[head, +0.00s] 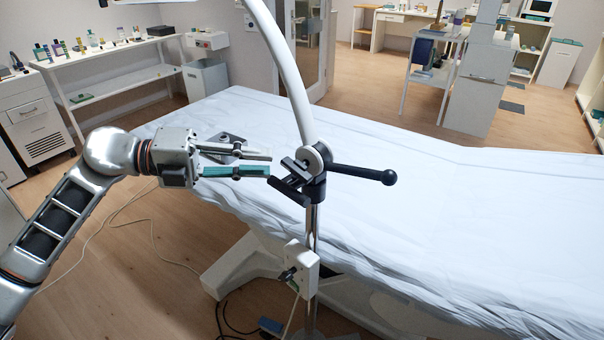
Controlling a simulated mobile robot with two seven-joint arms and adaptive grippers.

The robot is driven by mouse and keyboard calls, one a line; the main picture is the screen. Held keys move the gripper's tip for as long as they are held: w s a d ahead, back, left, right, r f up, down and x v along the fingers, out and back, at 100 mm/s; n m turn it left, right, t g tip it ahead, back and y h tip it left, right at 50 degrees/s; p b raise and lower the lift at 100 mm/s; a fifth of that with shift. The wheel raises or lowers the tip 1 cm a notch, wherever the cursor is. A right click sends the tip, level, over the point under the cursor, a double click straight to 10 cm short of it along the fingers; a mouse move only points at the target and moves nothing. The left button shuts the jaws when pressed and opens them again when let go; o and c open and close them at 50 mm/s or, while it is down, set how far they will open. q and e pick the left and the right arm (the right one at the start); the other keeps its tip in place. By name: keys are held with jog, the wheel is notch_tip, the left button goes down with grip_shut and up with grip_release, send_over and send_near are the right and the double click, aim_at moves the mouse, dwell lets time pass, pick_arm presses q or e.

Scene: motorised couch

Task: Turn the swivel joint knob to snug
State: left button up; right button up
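The swivel joint (314,163) sits at the top of a metal pole, where a curved white arm (287,75) meets it. A dark clamp-like piece (290,183) sits on the joint's left side. My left gripper (270,163) comes in from the left with its fingers spread apart and nothing between them. Its fingertips are just left of the joint; I cannot tell whether they touch the clamp piece. My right gripper is not in view.
The couch (440,215) with a white sheet lies behind the pole. A white control box (301,268) is fixed lower on the pole. Cables (158,235) lie on the wooden floor. A shelf (115,70) stands at the back left.

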aim_at(284, 165)
pick_arm(q)
jog(key=shift+w+f+y, duration=0.1)
jog(key=shift+w+y, duration=0.05)
jog(key=shift+y, duration=0.15)
jog(key=shift+x, duration=3.75)
grip_shut()
